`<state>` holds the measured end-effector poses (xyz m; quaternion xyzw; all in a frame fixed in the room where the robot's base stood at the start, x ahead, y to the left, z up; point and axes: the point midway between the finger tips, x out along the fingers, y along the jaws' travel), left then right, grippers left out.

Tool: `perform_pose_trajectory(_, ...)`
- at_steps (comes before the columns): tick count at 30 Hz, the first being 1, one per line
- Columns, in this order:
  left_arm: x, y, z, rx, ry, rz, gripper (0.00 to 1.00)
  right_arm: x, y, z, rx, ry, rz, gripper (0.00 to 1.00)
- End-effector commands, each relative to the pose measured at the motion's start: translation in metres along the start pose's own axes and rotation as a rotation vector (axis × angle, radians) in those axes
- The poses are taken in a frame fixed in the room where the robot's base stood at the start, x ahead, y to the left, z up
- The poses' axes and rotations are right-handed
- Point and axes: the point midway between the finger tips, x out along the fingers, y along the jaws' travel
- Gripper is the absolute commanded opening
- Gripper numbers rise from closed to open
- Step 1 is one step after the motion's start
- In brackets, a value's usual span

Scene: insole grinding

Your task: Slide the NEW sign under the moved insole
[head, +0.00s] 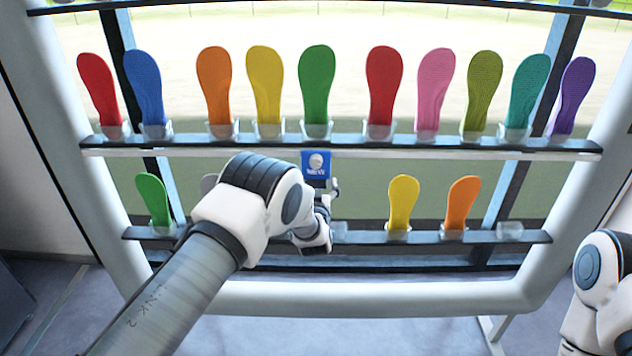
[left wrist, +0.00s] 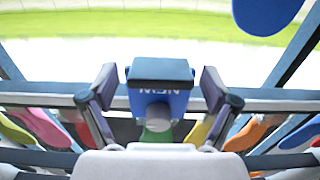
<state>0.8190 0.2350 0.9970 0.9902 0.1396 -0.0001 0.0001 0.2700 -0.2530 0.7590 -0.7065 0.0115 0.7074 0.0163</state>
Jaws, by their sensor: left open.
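The blue NEW sign (head: 316,168), with a pale round mark, hangs on the white rail below the upper shelf, under a green insole (head: 317,85). I cannot tell from these frames which insole was moved. My left gripper (head: 322,190) is at the sign's lower edge, partly hidden by its own arm. In the left wrist view the sign (left wrist: 160,98) stands between the two spread fingers of the left gripper (left wrist: 158,78), with a gap on each side. My right arm shows only at the right edge; its gripper is out of the picture.
The upper shelf (head: 270,142) holds a row of coloured insoles in clear holders. The lower shelf (head: 375,239) holds a green (head: 153,198), a yellow (head: 403,201) and an orange insole (head: 462,204). An empty clear holder (head: 509,230) stands at its right end.

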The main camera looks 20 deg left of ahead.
Motion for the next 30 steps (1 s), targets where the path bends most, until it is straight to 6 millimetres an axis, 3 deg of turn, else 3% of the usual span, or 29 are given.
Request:
perform_pose_trajectory(8,0.004,0.0,0.001,0.0,-0.002,0.0,0.88,-0.001,0.0,0.0,0.0,0.0,0.0,1.0)
perform_pose_trajectory(15,0.004,0.0,0.001,0.0,-0.001,0.0,0.03,-0.001,0.0,0.0,0.0,-0.001,0.0,1.0)
perform_pose_trajectory(23,0.005,-0.004,-0.001,-0.001,0.002,-0.001,0.0,0.0,0.0,0.0,0.0,0.0,0.0,1.0)
perform_pose_trajectory(30,0.005,-0.033,-0.001,-0.001,0.003,-0.005,0.0,0.005,0.0,0.0,0.0,0.0,0.0,1.0)
